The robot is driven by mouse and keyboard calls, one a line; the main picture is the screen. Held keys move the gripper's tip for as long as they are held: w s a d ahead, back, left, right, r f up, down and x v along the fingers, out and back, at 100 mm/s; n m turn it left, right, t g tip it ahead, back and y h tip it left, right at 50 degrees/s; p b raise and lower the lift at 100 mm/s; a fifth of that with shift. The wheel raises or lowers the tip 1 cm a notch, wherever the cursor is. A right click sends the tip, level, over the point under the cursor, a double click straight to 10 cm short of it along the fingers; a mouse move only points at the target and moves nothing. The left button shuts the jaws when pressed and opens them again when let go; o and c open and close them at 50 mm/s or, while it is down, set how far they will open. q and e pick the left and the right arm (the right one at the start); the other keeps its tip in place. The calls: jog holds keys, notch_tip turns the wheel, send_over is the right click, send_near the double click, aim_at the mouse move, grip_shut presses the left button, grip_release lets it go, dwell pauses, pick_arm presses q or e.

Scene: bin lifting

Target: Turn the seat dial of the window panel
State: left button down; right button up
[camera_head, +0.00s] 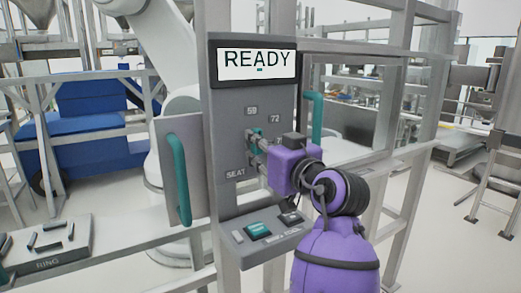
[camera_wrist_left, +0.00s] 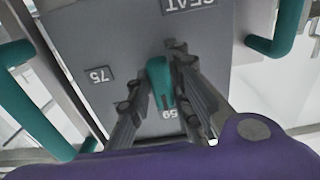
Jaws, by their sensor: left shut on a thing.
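The window panel (camera_head: 225,110) is a grey upright plate with a screen (camera_head: 258,64) reading "READY". The teal seat dial (camera_head: 254,135) sits on its face above the label "SEAT" (camera_head: 236,173) and is partly hidden by my left gripper (camera_head: 258,144). In the left wrist view the seat dial (camera_wrist_left: 158,78) is a long teal knob between the fingers of my left gripper (camera_wrist_left: 155,85), which is shut on it. My right gripper is not in view.
Teal handles flank the panel, on the left (camera_head: 181,180) and right (camera_head: 317,118). A sloped console with a teal button (camera_head: 257,230) juts out below. A grey tray marked "RING" (camera_head: 75,247) stands at lower left. Metal frame posts stand close on the right.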

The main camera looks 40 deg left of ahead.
pick_arm(q)
jog(key=shift+r, duration=0.1)
jog(key=c, duration=1.6)
grip_release()
jog(key=shift+d, duration=0.15)
jog(key=v, duration=1.2)
jog(key=shift+s, duration=0.1)
